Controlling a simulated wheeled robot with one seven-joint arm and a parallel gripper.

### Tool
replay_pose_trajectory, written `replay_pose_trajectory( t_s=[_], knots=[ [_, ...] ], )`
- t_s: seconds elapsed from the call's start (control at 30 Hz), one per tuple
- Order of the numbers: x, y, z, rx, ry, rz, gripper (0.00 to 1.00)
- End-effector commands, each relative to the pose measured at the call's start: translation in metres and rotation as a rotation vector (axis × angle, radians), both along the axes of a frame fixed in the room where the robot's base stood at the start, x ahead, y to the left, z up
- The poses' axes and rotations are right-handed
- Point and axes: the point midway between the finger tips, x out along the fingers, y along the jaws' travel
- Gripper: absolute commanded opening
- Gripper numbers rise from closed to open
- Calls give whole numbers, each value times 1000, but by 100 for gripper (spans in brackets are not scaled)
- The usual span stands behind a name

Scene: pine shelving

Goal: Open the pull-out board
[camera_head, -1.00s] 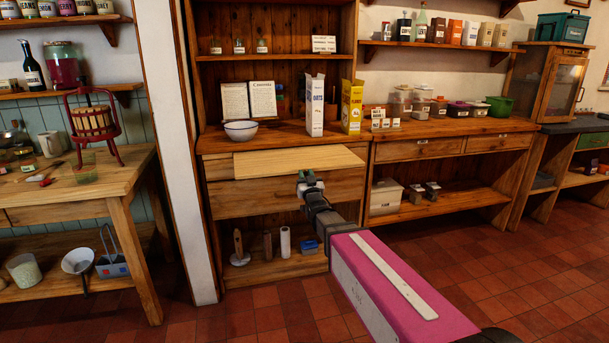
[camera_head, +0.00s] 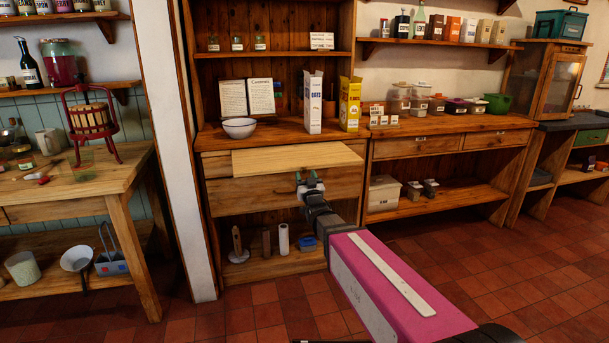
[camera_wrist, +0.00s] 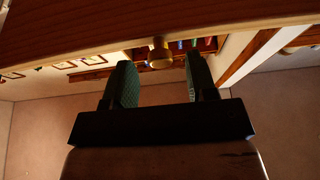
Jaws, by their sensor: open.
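The pull-out board (camera_head: 270,163) is a pale wooden slab under the counter of the tall dresser, sticking out a little beyond the counter's front edge. My gripper (camera_head: 309,178) is just below the board's front edge, before the drawer front. In the wrist view my gripper (camera_wrist: 160,85) is open, with two green-padded fingers apart. A round brass-coloured knob (camera_wrist: 160,53) shows in the gap between the fingertips, near a wooden edge (camera_wrist: 160,25) across the top. I cannot tell whether a finger touches the knob.
On the counter above stand a white bowl (camera_head: 239,128), an oats box (camera_head: 313,102) and a yellow box (camera_head: 350,103). A wide drawer (camera_head: 245,195) lies under the board. The tiled floor (camera_head: 440,270) to the right is clear.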

Motion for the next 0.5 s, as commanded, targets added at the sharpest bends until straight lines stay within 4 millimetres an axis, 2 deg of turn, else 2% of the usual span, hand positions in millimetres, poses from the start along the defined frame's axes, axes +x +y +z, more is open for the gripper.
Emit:
replay_pose_trajectory(
  t_s=[0.03,0.2,0.5],
  knots=[
    [-13,-4,-3,-1,2,0,52],
    [-42,-12,-16,-1,2,0,52],
    [-74,-21,-31,-1,2,0,52]
  ],
)
